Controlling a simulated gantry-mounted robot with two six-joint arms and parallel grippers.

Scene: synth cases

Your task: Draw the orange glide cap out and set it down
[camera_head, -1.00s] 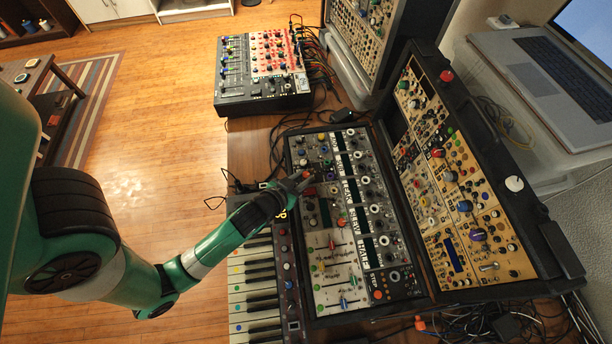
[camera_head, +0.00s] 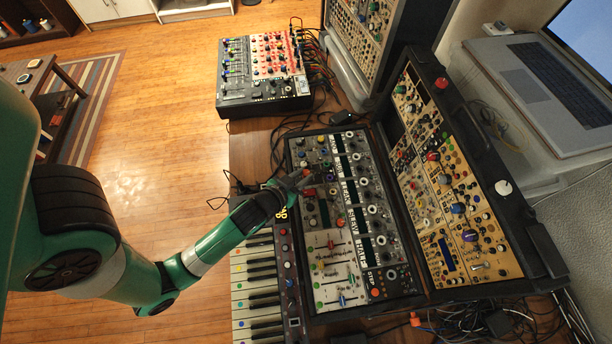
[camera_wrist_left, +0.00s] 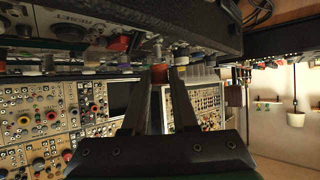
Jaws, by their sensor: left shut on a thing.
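My left gripper (camera_head: 307,181) reaches in from the left, over the upper left part of the grey synth panel (camera_head: 348,262). In the left wrist view its two dark fingers (camera_wrist_left: 159,78) are closed around a small orange-brown piece, which I take to be the orange glide cap (camera_wrist_left: 159,68). The cap sits right at the fingertips, close to the row of knobs on the panel. I cannot tell whether it is still on its shaft. In the head view the fingers hide it. My right gripper is not in view.
Coloured knobs and sliders crowd the panel around the gripper. A tan synth case (camera_head: 462,205) rises to the right, a keyboard (camera_head: 256,290) lies to the left, and a mixer (camera_head: 262,75) stands at the back. Loose cables (camera_head: 470,322) lie at the front right.

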